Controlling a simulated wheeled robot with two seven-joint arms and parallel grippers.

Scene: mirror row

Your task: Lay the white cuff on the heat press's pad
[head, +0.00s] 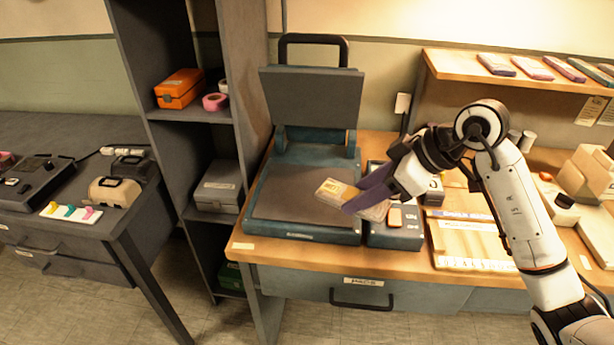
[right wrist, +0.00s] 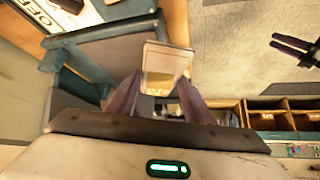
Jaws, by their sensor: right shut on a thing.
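The heat press stands open on the wooden bench, its dark upper plate (head: 312,97) raised and its teal base below. The flat dark pad (head: 295,192) on the base is bare in its visible part. My right gripper (head: 362,198) is shut on the white cuff (head: 336,191), a pale piece with a yellow patch. The cuff is at the pad's right edge in the head view; whether it touches the pad I cannot tell. In the right wrist view the cuff (right wrist: 165,68) sticks out beyond the purple fingers (right wrist: 160,100).
A control box (head: 396,226) stands right of the press. A grey shelf unit (head: 190,115) with an orange case (head: 180,88) stands to the left. A wall shelf (head: 520,72) holds several folded pieces. A wooden tray (head: 465,240) lies on the bench further right.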

